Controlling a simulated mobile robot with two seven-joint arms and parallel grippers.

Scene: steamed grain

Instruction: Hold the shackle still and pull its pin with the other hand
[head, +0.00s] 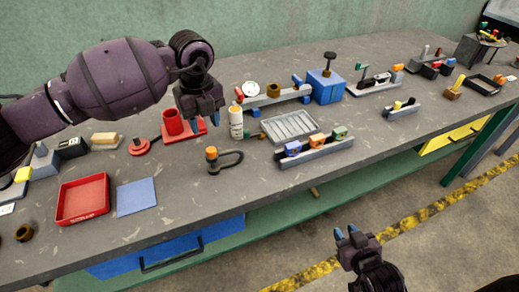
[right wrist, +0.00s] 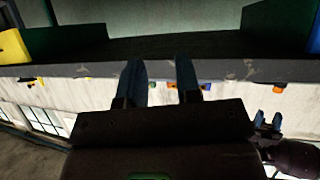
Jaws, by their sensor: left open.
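The shackle is a dark metal bow (head: 229,161) lying on the grey workbench, left of centre in the head view. Its pin has an orange head (head: 211,153) at the bow's left end. My left gripper (head: 206,121) is open, above the bench and behind the shackle, beside a white bottle; it is not touching the shackle. My right gripper (head: 347,234) is in front of the bench edge, over the floor, far from the shackle. In the right wrist view, its two blue fingers (right wrist: 160,82) stand apart with nothing between them.
A red holder with a cup (head: 172,122), a white bottle (head: 236,122) and a ribbed grey tray (head: 290,126) stand around the shackle. A rail with coloured blocks (head: 316,149) lies to its right. A red tray (head: 82,199) and blue mat (head: 136,197) lie left. Bench in front is clear.

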